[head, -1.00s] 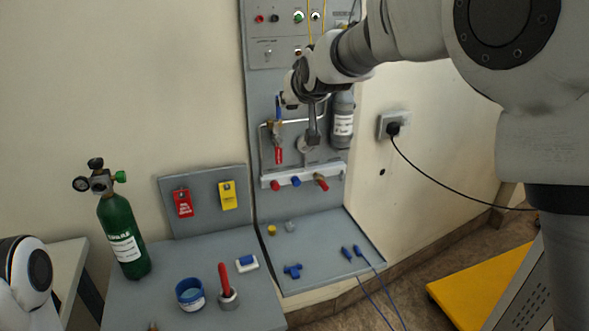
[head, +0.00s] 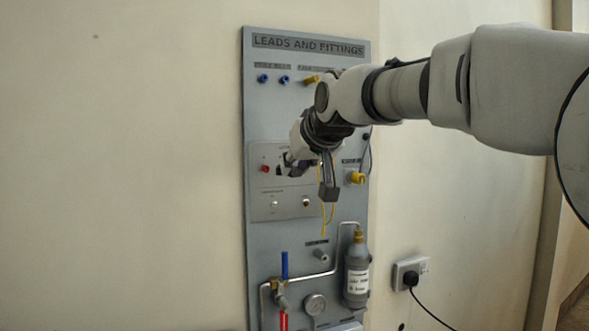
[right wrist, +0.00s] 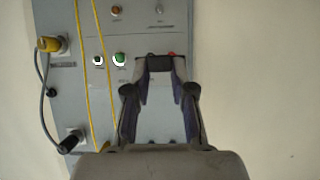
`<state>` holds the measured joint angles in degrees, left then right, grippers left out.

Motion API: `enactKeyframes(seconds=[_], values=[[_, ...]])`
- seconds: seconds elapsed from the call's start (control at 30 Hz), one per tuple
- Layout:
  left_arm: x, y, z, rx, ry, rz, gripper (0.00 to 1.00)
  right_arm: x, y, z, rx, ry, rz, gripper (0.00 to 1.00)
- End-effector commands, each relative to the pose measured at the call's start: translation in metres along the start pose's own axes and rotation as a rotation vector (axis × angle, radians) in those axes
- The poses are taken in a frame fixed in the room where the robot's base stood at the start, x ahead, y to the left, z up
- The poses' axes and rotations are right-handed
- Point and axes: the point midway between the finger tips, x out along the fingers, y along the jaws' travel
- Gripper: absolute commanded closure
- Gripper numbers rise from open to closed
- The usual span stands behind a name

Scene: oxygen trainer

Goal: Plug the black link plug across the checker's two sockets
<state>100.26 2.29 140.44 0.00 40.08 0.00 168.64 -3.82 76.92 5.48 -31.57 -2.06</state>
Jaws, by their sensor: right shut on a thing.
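My right gripper (head: 289,168) is in front of the checker panel (head: 262,207), low on its upper left part. In the right wrist view its fingertips (right wrist: 160,65) are closed on a small dark block, the black link plug (right wrist: 160,62). A red socket (head: 265,168) shows just left of the gripper in the head view. In the right wrist view the red socket (right wrist: 172,54) peeks out just beyond the plug. The other socket is mostly hidden behind the gripper. I cannot tell whether the plug touches the panel. My left gripper is not in view.
A grey bottle (head: 357,275), piping and a gauge (head: 315,305) are below the checker. Yellow cords (right wrist: 92,80) hang in front of the panel, close to the gripper. A yellow fitting (head: 356,178) is at right. A wall socket (head: 410,275) with a black cable is further right.

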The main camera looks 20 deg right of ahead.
Motion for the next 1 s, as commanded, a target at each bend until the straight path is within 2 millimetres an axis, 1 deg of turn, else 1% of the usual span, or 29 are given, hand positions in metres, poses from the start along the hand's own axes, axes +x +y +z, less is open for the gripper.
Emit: enactKeyframes(seconds=[0.07,0.17,0.4,0.53,0.7,1.0], values=[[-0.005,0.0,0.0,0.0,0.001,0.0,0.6,-0.001,0.0,-0.001,0.0,-0.003,-0.001,1.0],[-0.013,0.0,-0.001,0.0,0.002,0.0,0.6,0.006,0.0,-0.006,0.0,-0.004,-0.001,1.0],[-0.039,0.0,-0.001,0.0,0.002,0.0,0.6,0.029,0.0,-0.022,0.0,-0.003,-0.001,1.0],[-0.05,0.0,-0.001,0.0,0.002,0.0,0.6,0.041,0.0,-0.028,0.0,-0.004,-0.001,1.0],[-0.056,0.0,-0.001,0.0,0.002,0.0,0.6,0.051,0.0,-0.03,0.0,-0.003,-0.001,1.0],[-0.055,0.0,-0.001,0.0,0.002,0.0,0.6,0.052,0.0,-0.029,0.0,-0.002,-0.001,1.0]])
